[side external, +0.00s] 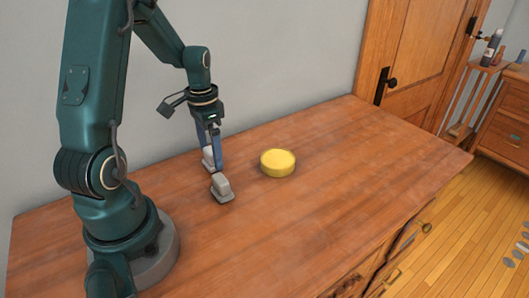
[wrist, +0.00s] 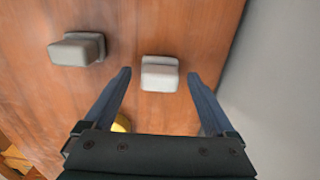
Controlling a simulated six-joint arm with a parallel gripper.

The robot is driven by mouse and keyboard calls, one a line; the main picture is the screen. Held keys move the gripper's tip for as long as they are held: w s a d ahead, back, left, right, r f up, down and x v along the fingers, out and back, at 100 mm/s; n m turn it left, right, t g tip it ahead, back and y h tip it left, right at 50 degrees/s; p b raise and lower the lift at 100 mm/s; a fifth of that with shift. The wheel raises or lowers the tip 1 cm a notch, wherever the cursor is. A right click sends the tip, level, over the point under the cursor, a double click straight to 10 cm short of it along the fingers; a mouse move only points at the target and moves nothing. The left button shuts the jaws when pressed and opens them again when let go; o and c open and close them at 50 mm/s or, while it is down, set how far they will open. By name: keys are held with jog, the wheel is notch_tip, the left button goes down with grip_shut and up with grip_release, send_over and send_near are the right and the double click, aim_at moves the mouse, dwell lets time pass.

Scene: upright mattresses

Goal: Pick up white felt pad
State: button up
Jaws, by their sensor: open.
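Two similar whitish-grey pieces, each a small block shape with a flatter part, lie on the wooden top; I cannot tell which is the white felt pad. One piece (side external: 208,158) is nearer the wall, partly hidden by a finger in the side view. In the wrist view this piece (wrist: 160,74) shows between my fingertips, with a gap on each side. The other piece (side external: 222,188) lies nearer the side camera; in the wrist view it (wrist: 74,50) is left of my fingers. My gripper (side external: 213,158) points down, open and empty; its fingers also show in the wrist view (wrist: 160,76).
A round yellow object (side external: 278,163) stands right of the pieces; its edge shows by the left finger in the wrist view (wrist: 122,124). A grey wall (side external: 290,60) runs behind the wooden top (side external: 370,150). The top's right side is clear.

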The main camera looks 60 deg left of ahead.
aim_at(210, 150)
jog(key=shift+f, duration=0.25)
grip_shut()
jog(key=shift+r, duration=0.15)
notch_tip(210, 150, up, 10)
jog(key=shift+f, duration=0.1)
dwell(0.3)
jog(key=c, duration=0.7)
grip_release()
grip_shut()
